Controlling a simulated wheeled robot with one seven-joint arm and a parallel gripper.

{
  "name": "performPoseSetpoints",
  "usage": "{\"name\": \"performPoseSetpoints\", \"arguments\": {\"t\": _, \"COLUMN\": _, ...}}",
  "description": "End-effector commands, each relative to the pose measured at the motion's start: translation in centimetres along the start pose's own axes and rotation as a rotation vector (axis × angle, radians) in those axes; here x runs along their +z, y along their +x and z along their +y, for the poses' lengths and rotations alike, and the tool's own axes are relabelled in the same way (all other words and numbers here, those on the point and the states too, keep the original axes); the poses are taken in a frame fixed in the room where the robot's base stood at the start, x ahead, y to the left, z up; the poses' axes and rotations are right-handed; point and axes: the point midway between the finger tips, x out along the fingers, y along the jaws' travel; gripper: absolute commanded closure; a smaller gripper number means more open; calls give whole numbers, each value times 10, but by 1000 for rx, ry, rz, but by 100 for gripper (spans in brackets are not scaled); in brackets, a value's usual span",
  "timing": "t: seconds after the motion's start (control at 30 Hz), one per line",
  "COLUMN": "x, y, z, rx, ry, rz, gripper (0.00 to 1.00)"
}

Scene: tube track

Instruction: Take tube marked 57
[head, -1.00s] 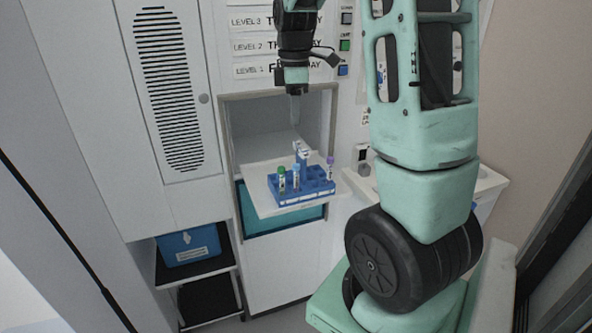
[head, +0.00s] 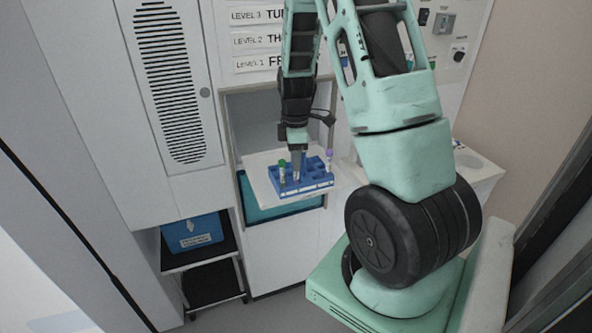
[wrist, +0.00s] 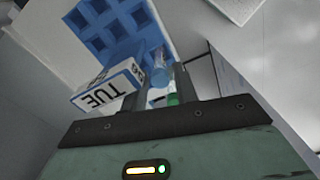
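A blue rack (head: 312,186) stands on a pale pull-out shelf. It holds a green-capped tube (head: 282,172) at its left and a purple-capped tube (head: 329,160) at its right. My gripper (head: 298,172) points down over the rack, just right of the green-capped tube. In the wrist view the rack (wrist: 97,20) shows its empty square holes. A blue-capped tube (wrist: 160,76) shows between the two fingers, which stand apart; the green cap (wrist: 173,99) is close to one finger. I cannot tell whether the fingers touch a tube.
A white block marked TUE (wrist: 108,88) sits at the rack, close to my fingers. The shelf (head: 258,182) comes out of a wall opening. A blue bin (head: 192,234) stands on a lower dark shelf to the left.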

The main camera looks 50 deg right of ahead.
Motion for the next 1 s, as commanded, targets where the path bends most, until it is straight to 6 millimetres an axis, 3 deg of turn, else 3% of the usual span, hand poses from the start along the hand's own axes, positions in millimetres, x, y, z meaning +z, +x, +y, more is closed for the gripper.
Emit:
{"name": "performPoseSetpoints", "arguments": {"t": 0.2, "x": 0, "y": 22, "z": -1, "rx": -2, "ry": 1, "rz": 0, "gripper": 71}}
{"name": "performPoseSetpoints", "arguments": {"t": 0.47, "x": 0, "y": 25, "z": 0, "rx": 1, "ry": 0, "rz": 0, "gripper": 71}}
{"name": "performPoseSetpoints", "arguments": {"t": 0.57, "x": 0, "y": 25, "z": 0, "rx": 1, "ry": 0, "rz": 0, "gripper": 93}}
{"name": "performPoseSetpoints", "arguments": {"t": 0.6, "x": 0, "y": 25, "z": 0, "rx": 1, "ry": 0, "rz": 0, "gripper": 95}}
{"name": "performPoseSetpoints", "arguments": {"t": 1.0, "x": 0, "y": 22, "z": 0, "rx": 2, "ry": 0, "rz": 1, "gripper": 95}}
